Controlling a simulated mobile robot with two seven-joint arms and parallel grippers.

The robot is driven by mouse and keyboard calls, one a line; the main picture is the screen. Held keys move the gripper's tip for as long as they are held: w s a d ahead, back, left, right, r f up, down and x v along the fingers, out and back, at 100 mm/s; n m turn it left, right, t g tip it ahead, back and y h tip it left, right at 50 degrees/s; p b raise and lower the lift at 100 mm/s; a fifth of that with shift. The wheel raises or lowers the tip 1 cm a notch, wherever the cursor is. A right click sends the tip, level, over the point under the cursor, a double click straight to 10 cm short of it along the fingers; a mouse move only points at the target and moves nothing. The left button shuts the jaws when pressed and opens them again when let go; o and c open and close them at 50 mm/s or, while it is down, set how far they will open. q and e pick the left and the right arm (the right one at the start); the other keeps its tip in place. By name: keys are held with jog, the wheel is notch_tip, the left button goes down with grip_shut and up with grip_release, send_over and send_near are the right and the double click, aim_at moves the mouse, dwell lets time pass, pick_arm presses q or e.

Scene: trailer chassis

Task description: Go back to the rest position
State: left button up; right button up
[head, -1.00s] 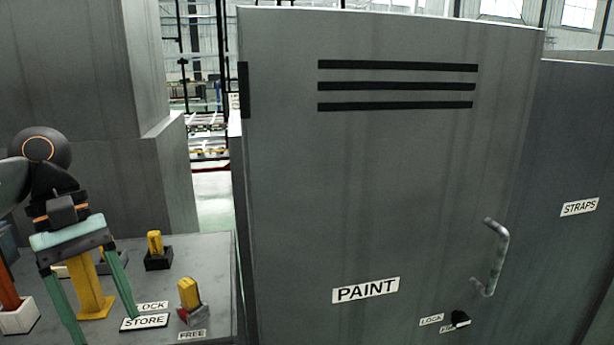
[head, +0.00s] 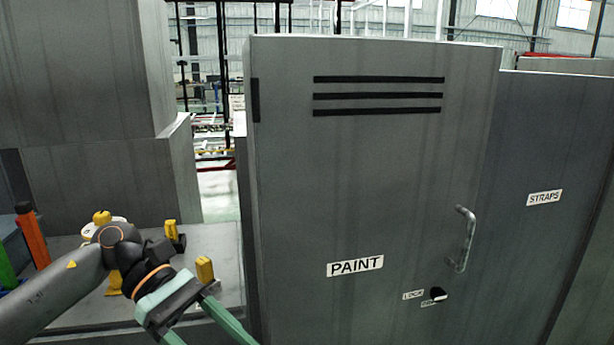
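My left gripper (head: 205,332) is at the lower left of the head view, in front of the bench (head: 218,245). Its two green fingers are spread apart with nothing seen between them, and their ends run to the bottom edge of the picture. My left arm comes in from the left edge and covers part of the bench top. My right gripper is not in view.
The grey PAINT cabinet door (head: 380,190) is closed, with a handle (head: 462,240) and a black lock knob (head: 438,294). The STRAPS cabinet (head: 545,150) stands to its right. Yellow levers (head: 205,269) and an orange-red handle (head: 32,238) stand at the bench.

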pick_arm(q)
jog(key=w+d+r+n+t+h+p, duration=0.1)
jog(key=d+r+n+t+h+p, duration=0.1)
jog(key=d+n+h, duration=0.4)
jog(key=w+d+r+n+t+h+p, duration=0.1)
jog(key=d+r+n+t+h, duration=0.15)
jog(key=n+h, duration=0.4)
jog(key=w+a+f+n+t+y+p, duration=0.1)
jog(key=w+a+f+n+t+y, duration=0.2)
jog(key=n+t, duration=0.7)
jog(key=w+a+f+n+t+y+p, duration=0.15)
jog(key=f+n+t+y, duration=0.45)
jog(key=n, duration=0.8)
jog(key=s+a+f+n+y+p, duration=0.1)
jog(key=s+a+f+n+y, duration=0.1)
jog(key=a+f+n+y, duration=0.3)
jog(key=s+a+f+n+y+p, duration=0.1)
jog(key=f+n+y, duration=0.2)
jog(key=f+n, duration=0.5)
jog(key=s+a+f+n+g+y, duration=0.2)
jog(key=s+f+n+g, duration=0.1)
jog(key=s+f, duration=0.3)
jog(key=s+a+f+n+g+y+p, duration=0.1)
jog(key=s+a+f+n+g+y, duration=0.1)
jog(key=s+f, duration=0.4)
jog(key=shift+s+a+f+n+g, duration=0.25)
jog(key=shift+s+n+g, duration=0.3)
jog(key=shift+s+n, duration=0.6)
